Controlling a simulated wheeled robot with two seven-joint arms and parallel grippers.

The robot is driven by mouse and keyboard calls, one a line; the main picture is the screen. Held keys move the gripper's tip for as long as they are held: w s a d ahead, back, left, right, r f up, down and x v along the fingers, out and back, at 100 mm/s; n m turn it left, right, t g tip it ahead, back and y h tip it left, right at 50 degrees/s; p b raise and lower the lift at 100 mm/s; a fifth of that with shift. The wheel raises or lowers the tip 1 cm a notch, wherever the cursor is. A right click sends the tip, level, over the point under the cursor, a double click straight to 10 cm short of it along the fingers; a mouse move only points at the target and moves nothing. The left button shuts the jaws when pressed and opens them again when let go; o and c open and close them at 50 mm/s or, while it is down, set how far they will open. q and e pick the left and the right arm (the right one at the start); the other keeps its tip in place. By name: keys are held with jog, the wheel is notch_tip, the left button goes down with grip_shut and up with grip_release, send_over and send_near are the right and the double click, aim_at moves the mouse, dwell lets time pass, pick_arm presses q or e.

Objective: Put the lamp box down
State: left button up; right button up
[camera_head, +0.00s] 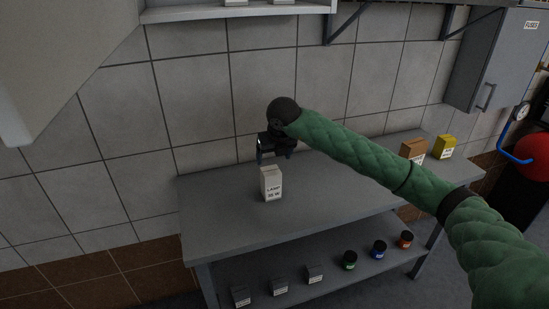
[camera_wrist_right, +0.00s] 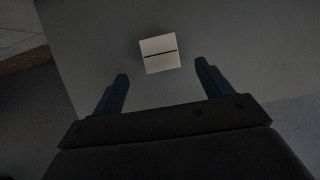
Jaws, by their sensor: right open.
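The lamp box (camera_head: 271,184) is a small pale carton with "LAMP" printed on its front. It stands upright on the grey workbench top (camera_head: 330,200), towards the left end. My right gripper (camera_head: 272,158) is above and just behind the box in the head view, open and apart from it. In the right wrist view, the top of the box (camera_wrist_right: 159,54) shows with a dark line across it, beyond the two spread fingertips of the gripper (camera_wrist_right: 162,82). Nothing is between the fingers. My left gripper is not in view.
A brown box (camera_head: 413,150) and a yellow box (camera_head: 445,147) stand at the bench's right end. The lower shelf (camera_head: 325,290) holds several small grey boxes and jars. A tiled wall rises behind. The bench top around the lamp box is clear.

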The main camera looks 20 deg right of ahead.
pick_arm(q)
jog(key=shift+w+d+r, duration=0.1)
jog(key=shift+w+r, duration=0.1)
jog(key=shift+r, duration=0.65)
